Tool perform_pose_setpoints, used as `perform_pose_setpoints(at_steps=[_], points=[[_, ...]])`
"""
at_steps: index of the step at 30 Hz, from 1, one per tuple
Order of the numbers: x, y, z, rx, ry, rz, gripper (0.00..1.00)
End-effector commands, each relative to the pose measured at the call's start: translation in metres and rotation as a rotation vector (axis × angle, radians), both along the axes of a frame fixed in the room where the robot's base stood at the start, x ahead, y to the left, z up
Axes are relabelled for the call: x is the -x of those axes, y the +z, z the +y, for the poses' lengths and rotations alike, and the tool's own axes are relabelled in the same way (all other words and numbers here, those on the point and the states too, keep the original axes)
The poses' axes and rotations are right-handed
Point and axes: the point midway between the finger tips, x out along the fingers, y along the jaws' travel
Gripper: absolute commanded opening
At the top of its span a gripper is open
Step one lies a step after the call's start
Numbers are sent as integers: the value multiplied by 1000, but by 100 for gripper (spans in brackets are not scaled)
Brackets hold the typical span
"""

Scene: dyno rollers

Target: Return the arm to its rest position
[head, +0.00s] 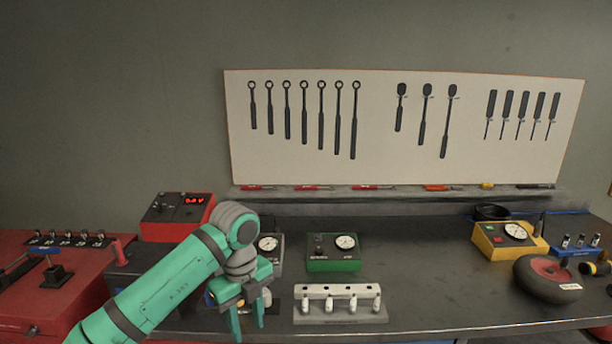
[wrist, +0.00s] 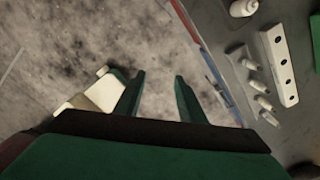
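My arm (head: 165,290) is green and grey and reaches up from the lower left in the head view, bending down at a grey joint. My gripper (head: 249,325) points down at the near left part of the bench. In the wrist view my gripper (wrist: 160,85) shows two green fingers apart with nothing between them. Below the gap is grey, stained floor. A pale bracket-like piece (wrist: 98,95) shows beside the left finger; I cannot tell what it belongs to.
A white rack with several white bottles (head: 340,310) stands on the dark bench (head: 420,270), right of my gripper; it also shows in the wrist view (wrist: 279,62). A green meter box (head: 333,262) is behind it. A red cabinet (head: 75,290) is left. A wheel (head: 545,280) lies right.

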Motion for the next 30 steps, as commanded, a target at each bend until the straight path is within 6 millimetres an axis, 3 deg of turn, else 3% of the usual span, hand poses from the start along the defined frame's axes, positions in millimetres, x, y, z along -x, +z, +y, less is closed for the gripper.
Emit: perform_pose_setpoints(at_steps=[8,17,30], points=[[-12,-18,-34,88,15,-52,36],[-28,-40,-91,238,54,-129,36],[-51,-69,-237,705,262,-268,36]])
